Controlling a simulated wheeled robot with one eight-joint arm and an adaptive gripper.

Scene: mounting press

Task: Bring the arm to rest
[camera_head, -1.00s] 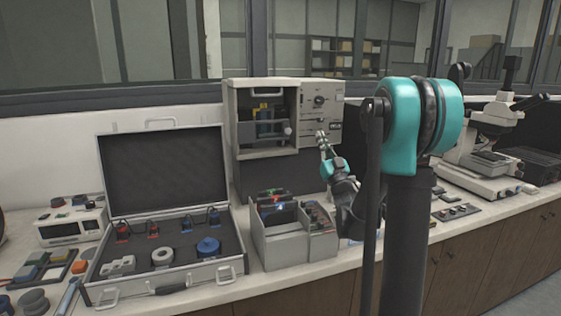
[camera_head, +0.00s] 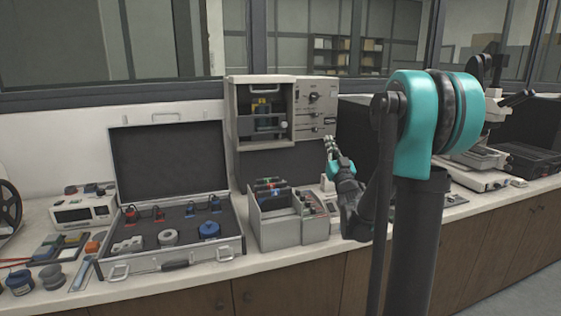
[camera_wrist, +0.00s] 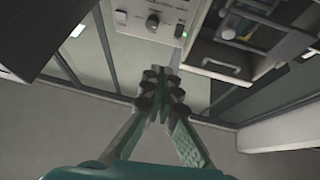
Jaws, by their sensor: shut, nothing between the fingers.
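My gripper (camera_head: 329,147) is in the air in front of the counter, at the right side of the mounting press (camera_head: 262,113). It points up and is empty, with its fingertips together. In the wrist view the gripper (camera_wrist: 163,75) shows its fingers closed on nothing. The press's control panel (camera_wrist: 158,18) with knobs and a green light is at the top there, and its open chamber (camera_wrist: 250,35) is at the top right. My arm's teal joint covers part of the right side of the head view.
An open case (camera_head: 170,262) and a grey bin box (camera_head: 278,232) stand on the counter (camera_head: 285,257). A microscope (camera_head: 480,165) is behind my arm on the right. A small device with a display (camera_head: 83,212) and loose parts are at the left. The counter front is bare.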

